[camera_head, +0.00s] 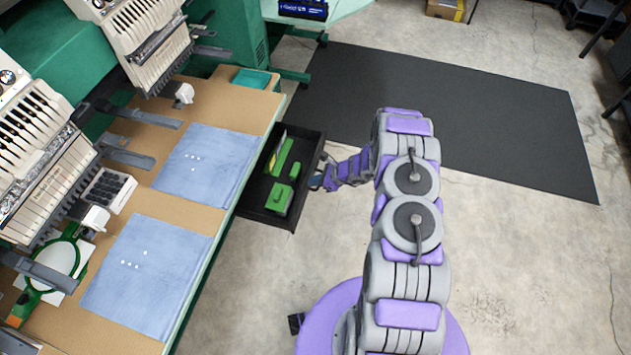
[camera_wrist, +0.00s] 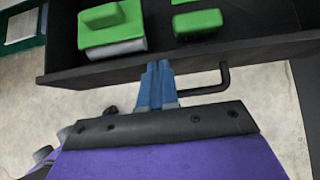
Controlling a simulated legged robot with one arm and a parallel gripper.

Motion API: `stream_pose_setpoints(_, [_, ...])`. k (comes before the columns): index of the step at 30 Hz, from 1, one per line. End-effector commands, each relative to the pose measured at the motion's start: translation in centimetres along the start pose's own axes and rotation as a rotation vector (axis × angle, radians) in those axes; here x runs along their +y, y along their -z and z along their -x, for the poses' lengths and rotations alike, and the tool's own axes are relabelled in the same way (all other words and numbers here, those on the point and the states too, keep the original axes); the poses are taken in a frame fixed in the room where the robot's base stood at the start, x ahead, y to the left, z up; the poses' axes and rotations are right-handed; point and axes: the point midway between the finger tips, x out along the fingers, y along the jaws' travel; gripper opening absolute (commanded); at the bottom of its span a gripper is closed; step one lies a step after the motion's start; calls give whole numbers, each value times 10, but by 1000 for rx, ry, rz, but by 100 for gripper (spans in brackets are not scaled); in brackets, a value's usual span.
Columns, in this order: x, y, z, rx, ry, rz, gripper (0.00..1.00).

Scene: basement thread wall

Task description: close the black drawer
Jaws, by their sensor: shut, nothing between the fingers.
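The black drawer (camera_head: 269,218) is pulled out from under the front edge of the work table in the head view. Green items (camera_head: 280,197) lie inside it. In the wrist view the drawer's front panel (camera_wrist: 100,72) crosses the upper part, with a black bar handle (camera_wrist: 224,80) on its outer face. My gripper (camera_wrist: 158,68) is shut and empty, its blue fingers at the drawer front, left of the handle's bent end. I cannot tell whether the fingertips touch the panel. In the head view my gripper (camera_head: 322,181) is at the drawer's outer side, partly hidden by my arm.
The table (camera_head: 220,100) carries blue cloth pieces (camera_head: 205,160) and embroidery machine heads (camera_head: 40,150) on the left. A dark mat (camera_head: 450,110) lies on the concrete floor behind my arm.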

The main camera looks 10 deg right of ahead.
Motion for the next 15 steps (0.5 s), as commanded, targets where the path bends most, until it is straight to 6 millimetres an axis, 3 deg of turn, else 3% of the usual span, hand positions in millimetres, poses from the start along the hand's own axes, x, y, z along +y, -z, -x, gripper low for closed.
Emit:
stream_pose_setpoints(8, [-1, 2, 1, -1, 1, -2, 0])
stream_pose_setpoints(15, [0, -11, -12, 1, 0, 2, 0])
